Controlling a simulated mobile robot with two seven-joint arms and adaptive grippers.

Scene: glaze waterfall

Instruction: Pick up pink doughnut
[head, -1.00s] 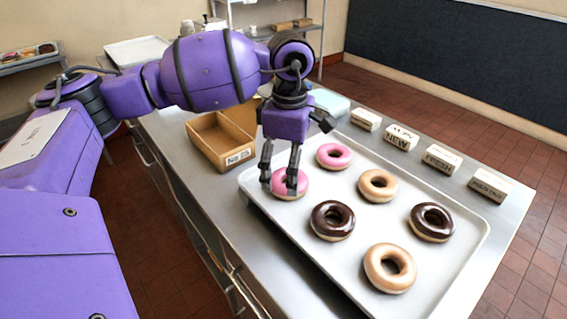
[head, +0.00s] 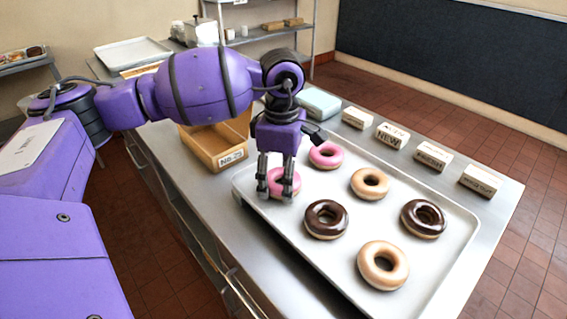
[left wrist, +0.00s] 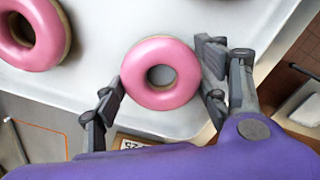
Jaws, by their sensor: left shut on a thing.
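A pink doughnut (head: 283,183) is at the near-left corner of the metal tray (head: 449,281). My left gripper (head: 277,190) is shut on it, with one finger on each side of the ring. In the left wrist view this doughnut (left wrist: 184,91) sits between the fingertips (left wrist: 163,88). The frames do not clearly show whether it touches the tray. A second pink doughnut (head: 326,155) lies just beyond the gripper, and part of it also shows at the upper left of the left wrist view (left wrist: 48,38). My right gripper is not in view.
Dark chocolate doughnuts (head: 326,220) and tan glazed doughnuts (head: 383,266) share the tray. A tan bin (head: 213,151) with a label stands left of the tray. Small label blocks (head: 433,156) line the far right side of the counter. A shelf unit (head: 262,33) stands behind.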

